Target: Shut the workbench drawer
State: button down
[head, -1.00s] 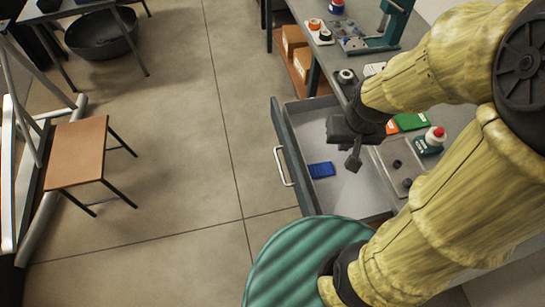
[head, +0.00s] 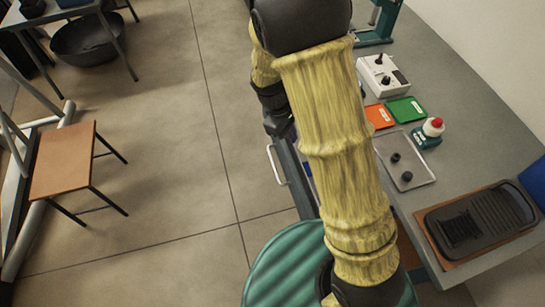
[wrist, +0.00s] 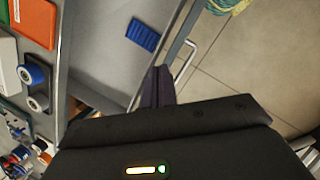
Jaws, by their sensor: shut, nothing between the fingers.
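The workbench drawer is open. In the head view only its dark front panel (head: 292,168) and pale handle (head: 275,166) show, as my arm hides most of the inside. In the wrist view the grey drawer interior (wrist: 100,45) holds a blue item (wrist: 143,34), and the handle (wrist: 187,62) is on the outside of the front. My gripper (wrist: 158,86) is shut and empty, its fingertips close to the drawer front near the handle. I cannot tell whether they touch it. In the head view my gripper is mostly hidden behind my arm.
A wooden stool (head: 62,160) stands at left. A green round thing (head: 290,265) is low in front. Floor left of the drawer is clear.

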aim_at(280, 155)
jog(key=w+a+f+n+t+h+b, duration=0.3)
jog(key=w+a+f+n+h, duration=0.1)
jog(key=a+f+n, duration=0.6)
notch_tip(280, 155, down, 3)
jog(key=shift+a+r+h, duration=0.1)
jog(key=shift+a+h, duration=0.8)
jog(key=shift+a, duration=0.25)
jog(key=shift+d, duration=0.1)
jog(key=p+x, duration=0.1)
jog(key=x, duration=0.9)
jog(key=shift+w, duration=0.1)
